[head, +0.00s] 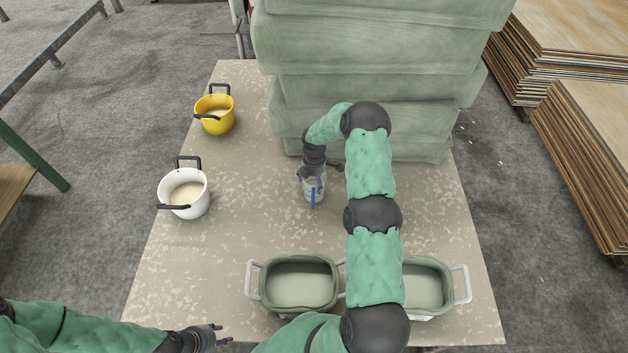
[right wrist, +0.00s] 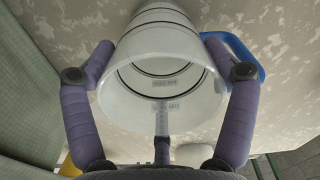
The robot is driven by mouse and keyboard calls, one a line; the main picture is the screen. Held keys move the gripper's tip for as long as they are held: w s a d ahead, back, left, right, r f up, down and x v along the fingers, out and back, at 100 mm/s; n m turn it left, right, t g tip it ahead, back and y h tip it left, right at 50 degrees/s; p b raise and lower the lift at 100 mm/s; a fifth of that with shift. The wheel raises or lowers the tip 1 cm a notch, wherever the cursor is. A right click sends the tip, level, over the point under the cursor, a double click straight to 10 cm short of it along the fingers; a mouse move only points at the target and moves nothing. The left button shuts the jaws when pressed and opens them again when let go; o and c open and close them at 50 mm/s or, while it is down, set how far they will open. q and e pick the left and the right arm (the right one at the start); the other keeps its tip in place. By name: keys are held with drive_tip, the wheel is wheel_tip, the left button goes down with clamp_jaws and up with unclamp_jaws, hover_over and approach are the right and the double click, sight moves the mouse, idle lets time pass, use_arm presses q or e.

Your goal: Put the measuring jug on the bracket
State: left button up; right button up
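The clear measuring jug (head: 314,190) with a blue handle stands on the table near its middle. My right gripper (head: 321,172) is at the top of the jug, its fingers spread to either side. The right wrist view looks into the mouth of the jug (right wrist: 165,85), with the gripper's fingers (right wrist: 160,48) around its sides; firm contact is not clear. My left gripper (head: 220,335) is empty at the table's front left edge, its fingers apart. I cannot make out a bracket in either view.
A yellow pot (head: 215,115) and a white pot (head: 184,194) stand on the left of the table (head: 240,235). Two green tubs, one left (head: 300,263) and one right (head: 430,268), stand at the front. A tall green padded stack (head: 370,60) fills the back.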

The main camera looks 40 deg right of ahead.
drive_tip(key=shift+o, duration=0.7)
